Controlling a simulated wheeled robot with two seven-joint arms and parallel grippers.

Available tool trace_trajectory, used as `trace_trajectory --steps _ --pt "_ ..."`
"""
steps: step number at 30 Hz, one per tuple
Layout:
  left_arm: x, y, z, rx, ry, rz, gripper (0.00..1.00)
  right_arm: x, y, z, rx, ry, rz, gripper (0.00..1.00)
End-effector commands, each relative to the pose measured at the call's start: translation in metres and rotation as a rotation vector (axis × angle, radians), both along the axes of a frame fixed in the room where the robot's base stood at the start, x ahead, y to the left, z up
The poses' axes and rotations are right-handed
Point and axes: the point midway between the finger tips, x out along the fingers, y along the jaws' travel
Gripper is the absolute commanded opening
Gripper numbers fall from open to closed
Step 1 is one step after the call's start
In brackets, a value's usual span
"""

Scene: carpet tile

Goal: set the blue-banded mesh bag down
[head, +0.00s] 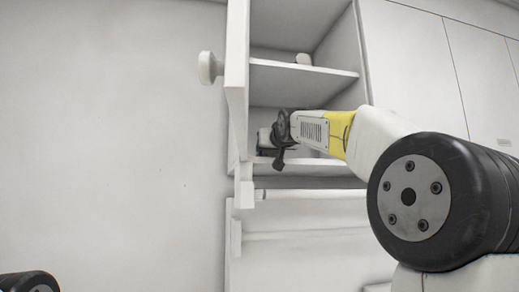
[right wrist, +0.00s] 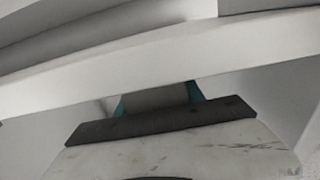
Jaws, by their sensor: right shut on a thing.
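My right gripper (head: 281,140) reaches into the open cabinet at the level of its lower compartment. It is shut on a small pale thing with a dark bluish edge, which I take to be the blue-banded mesh bag (head: 264,141). The bag is partly hidden behind the gripper and the cabinet's edge. In the right wrist view, a grey surface with teal sides (right wrist: 158,99) shows just past the dark gripper body. I cannot tell whether the bag touches the shelf under it. My left gripper is out of view.
The lower shelf edge (head: 310,167) runs below. An open door with a round knob (head: 207,68) stands at the left. Closed doors (head: 420,60) are at the right.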

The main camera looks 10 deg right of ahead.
Motion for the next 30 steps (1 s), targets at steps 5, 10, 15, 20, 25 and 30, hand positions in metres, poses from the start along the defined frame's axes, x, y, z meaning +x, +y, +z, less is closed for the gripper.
trace_trajectory --steps 5,10,15,20,25,30 --pt "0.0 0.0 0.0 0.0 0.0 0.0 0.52 0.0 0.0 0.0 0.0 -0.001 0.0 0.05" --pt "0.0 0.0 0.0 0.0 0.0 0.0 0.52 0.0 0.0 -0.002 0.0 0.0 0.0 0.61" --pt "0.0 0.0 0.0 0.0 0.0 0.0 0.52 0.0 0.0 -0.002 0.0 0.0 0.001 0.67" --pt "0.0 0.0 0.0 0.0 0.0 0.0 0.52 0.0 0.0 -0.001 0.0 0.0 0.001 0.67" --pt "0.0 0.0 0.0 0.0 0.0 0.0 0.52 -0.01 0.001 0.002 -0.001 -0.002 0.001 0.67" --pt "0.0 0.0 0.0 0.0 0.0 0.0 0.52 -0.042 0.001 0.002 -0.002 -0.003 0.001 0.67"
